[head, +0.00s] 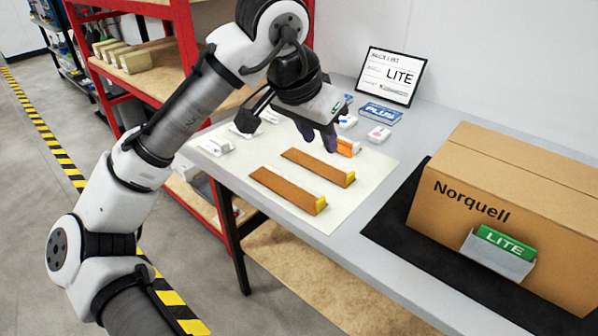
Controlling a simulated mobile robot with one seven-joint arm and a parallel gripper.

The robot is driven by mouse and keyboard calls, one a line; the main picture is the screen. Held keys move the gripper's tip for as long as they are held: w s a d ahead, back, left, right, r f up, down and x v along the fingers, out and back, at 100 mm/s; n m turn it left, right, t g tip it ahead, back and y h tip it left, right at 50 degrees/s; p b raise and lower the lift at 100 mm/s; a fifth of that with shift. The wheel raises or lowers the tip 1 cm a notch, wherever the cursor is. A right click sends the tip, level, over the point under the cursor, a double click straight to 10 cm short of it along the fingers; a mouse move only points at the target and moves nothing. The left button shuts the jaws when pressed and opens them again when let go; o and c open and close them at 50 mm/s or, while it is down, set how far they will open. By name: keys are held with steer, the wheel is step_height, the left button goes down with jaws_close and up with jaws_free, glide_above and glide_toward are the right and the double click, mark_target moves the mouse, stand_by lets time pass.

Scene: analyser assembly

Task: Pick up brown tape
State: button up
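Two flat brown strips with yellow end tabs lie side by side on the pale mat (345,205); they look like the brown tape. One is the nearer brown strip (285,190), and the other is the farther brown strip (315,166). My gripper (322,143) is above the far part of the mat, beyond the farther strip and apart from both. Its dark fingers point down, and I cannot tell how far apart they are. An orange item (347,146) shows just right of the fingers; I cannot tell whether they touch it.
White parts (212,146) lie at the mat's left, more along its back. A LITE sign (390,76) and blue PLUS card (380,113) are behind. A Norquell carton (520,190) with a green LITE card (507,242) fills the right. A red shelf (185,45) stands left.

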step_height(320, 180, down, 2)
steer(key=a+g+y, duration=0.1)
steer(key=g, duration=0.1)
glide_above(321, 200)
steer(key=s+a, duration=0.1)
steer(key=a, duration=0.1)
steer(key=f, duration=0.7)
steer(key=shift+s+d+f+b, duration=0.15)
steer(key=shift+s+d+b, duration=0.1)
steer(key=shift+b, duration=0.15)
steer(key=shift+x, duration=3.1)
steer(key=shift+c, duration=0.2)
jaws_close()
